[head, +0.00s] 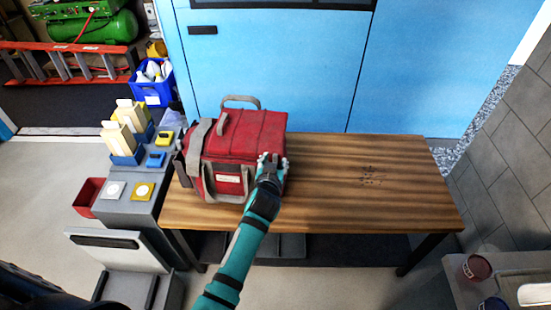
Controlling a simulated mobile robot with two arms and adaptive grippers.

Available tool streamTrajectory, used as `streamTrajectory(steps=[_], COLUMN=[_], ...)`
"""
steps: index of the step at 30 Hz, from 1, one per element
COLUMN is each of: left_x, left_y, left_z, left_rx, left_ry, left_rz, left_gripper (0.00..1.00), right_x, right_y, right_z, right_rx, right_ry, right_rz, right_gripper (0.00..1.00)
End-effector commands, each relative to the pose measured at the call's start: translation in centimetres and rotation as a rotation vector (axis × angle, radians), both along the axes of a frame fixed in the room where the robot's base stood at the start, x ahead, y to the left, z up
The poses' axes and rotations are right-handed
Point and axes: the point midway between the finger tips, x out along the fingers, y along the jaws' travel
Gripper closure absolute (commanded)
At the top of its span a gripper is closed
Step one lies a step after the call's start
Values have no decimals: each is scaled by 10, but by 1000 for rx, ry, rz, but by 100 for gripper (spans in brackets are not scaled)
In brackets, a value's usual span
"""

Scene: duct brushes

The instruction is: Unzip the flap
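A red fabric tool bag (245,132) with grey straps and handles stands on the left part of a wooden bench. Its top flap looks closed, and a pale label shows on its front. The zip and its pull are too small to make out. My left gripper (271,161) is at the bag's front right corner, close to the upper edge, and covers part of that corner. I cannot tell whether its fingers touch the bag or hold anything. My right gripper is not in view.
The wooden bench (340,200) is clear to the right of the bag, with a dark mark on its top. A grey cabinet (128,212) with small boxes stands left, near a red bin (88,197). Blue doors (280,60) stand behind. Cans (476,268) sit lower right.

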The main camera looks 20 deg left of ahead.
Motion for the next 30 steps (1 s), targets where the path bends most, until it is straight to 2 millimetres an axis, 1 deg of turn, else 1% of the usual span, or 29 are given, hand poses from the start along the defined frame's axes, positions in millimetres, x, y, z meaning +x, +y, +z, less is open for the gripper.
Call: streamTrajectory(steps=[1,4,9,25,26,28,29,30], left_x=[-9,-22,-34,-35,-36,-38,-40,-44], left_y=[-2,-5,-7,-8,-8,-11,-12,-15], left_z=[3,8,14,14,12,-1,-11,-28], left_rx=[-2,-4,-2,-1,0,3,6,10], left_ry=[1,0,0,1,4,26,42,69], left_rz=[0,-1,-1,-2,-4,-15,-24,-41], left_gripper=[61,61,61,61,61,61,61,61], right_x=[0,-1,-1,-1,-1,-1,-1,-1], right_y=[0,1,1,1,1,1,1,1], right_z=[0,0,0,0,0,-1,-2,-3], right_rx=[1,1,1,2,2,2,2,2], right_ry=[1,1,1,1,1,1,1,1], right_rz=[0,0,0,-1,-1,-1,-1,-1], right_gripper=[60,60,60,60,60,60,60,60])
